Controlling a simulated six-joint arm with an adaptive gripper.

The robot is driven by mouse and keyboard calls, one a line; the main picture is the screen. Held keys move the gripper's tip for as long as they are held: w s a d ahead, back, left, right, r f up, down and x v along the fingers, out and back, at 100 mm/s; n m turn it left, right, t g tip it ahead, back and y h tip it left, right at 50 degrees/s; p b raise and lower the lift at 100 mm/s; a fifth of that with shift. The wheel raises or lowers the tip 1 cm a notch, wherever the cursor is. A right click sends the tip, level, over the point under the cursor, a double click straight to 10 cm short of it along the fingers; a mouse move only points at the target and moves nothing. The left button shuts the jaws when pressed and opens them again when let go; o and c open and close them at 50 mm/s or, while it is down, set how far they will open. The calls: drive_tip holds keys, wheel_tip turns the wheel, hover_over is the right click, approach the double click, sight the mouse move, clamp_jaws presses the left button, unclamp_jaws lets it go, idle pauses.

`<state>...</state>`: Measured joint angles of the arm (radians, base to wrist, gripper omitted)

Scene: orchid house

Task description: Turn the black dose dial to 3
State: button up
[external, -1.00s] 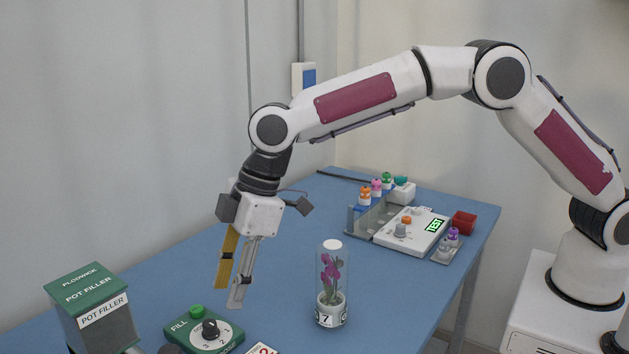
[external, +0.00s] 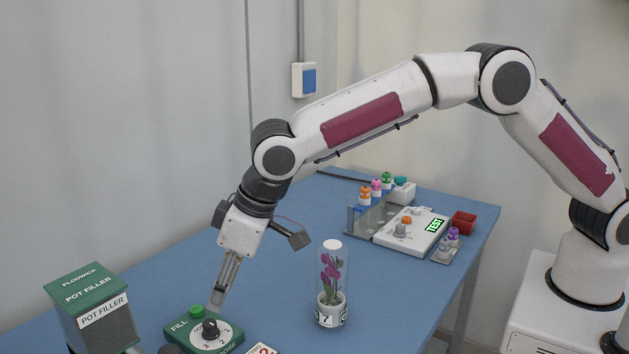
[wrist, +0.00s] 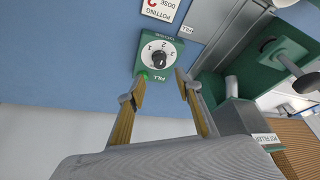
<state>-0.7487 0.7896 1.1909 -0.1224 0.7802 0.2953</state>
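The black dose dial (external: 210,329) sits on a white numbered disc on the green fill box (external: 182,327), near the front of the table. In the wrist view the dial (wrist: 159,60) lies just beyond the fingertips, between their lines, with the numbers around its far side. I cannot make out which number it points to. A green button (external: 196,310) is beside the dial on the same box. My gripper (external: 218,297) points down, slightly above and behind the dial, apart from it. The wrist view shows my gripper (wrist: 160,76) open, with nothing between its fingers.
The green pot filler (external: 93,305) stands left of the fill box. A clear tube with a purple orchid (external: 331,283) stands to the right. A device with a lit screen (external: 413,232) and colored bottles are farther back.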

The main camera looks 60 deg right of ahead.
sight(209, 322)
drive_tip(key=shift+f, duration=0.1)
idle(0.3)
drive_tip(key=shift+x, duration=3.75)
clamp_jaws()
